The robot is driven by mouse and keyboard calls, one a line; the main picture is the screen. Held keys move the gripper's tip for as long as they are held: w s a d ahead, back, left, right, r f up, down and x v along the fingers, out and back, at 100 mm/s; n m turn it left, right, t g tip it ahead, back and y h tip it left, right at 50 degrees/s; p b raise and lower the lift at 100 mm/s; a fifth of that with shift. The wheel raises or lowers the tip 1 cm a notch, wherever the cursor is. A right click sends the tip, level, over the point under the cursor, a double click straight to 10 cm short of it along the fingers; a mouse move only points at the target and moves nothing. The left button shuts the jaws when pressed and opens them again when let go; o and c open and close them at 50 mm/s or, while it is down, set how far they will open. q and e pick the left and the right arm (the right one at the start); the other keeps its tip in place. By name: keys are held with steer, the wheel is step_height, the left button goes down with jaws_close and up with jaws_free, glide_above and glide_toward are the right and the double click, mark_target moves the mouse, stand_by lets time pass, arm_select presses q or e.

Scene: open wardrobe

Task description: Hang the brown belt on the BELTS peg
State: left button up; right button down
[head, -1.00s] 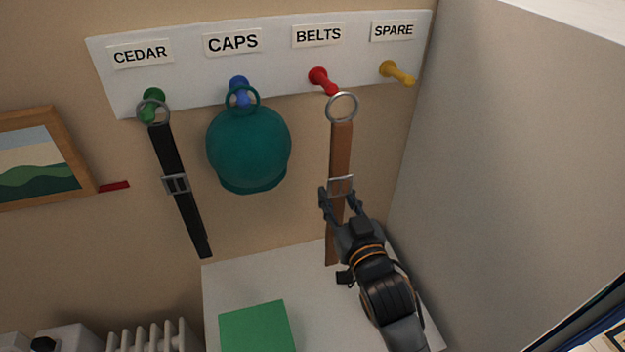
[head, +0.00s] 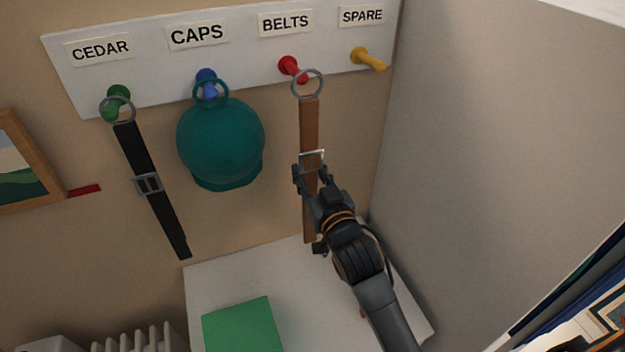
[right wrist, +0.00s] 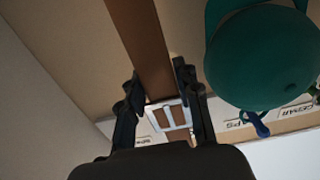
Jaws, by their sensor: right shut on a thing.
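The brown belt (head: 310,125) hangs upright with a metal ring (head: 307,84) at its top and a buckle partway down. My right gripper (head: 312,172) is shut on it at the buckle; the belt and buckle also show between the fingers in the right wrist view (right wrist: 168,115). The ring is just below and right of the red BELTS peg (head: 290,67), overlapping its tip in the picture; I cannot tell whether the peg is through it. The BELTS label (head: 285,23) is above the peg. My left gripper is not in view.
A black belt (head: 150,185) hangs from the green CEDAR peg (head: 117,97). A teal cap (head: 220,140) hangs on the blue CAPS peg (head: 206,80), left of the brown belt. The yellow SPARE peg (head: 367,58) is bare. A green box (head: 242,325) sits on the white surface below.

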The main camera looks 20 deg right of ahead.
steer(key=shift+w+b, duration=0.3)
steer(key=shift+w, duration=0.55)
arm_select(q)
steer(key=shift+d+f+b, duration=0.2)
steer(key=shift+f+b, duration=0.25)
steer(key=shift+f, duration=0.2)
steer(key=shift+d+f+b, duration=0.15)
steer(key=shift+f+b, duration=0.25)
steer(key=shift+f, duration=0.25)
arm_select(e)
steer(key=shift+w+a+f, duration=0.1)
steer(key=shift+w+f, duration=0.1)
steer(key=shift+w, duration=0.65)
steer(key=shift+w+f, duration=0.2)
steer(key=shift+w, duration=0.6)
steer(key=shift+w+a+f, duration=0.1)
steer(key=shift+w+f, duration=0.1)
steer(key=shift+w, duration=0.65)
steer(key=c, duration=0.9)
jaws_free()
steer(key=shift+o, duration=0.2)
steer(key=shift+f, duration=0.15)
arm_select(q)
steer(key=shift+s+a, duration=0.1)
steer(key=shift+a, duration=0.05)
arm_select(e)
steer(key=shift+s, duration=0.1)
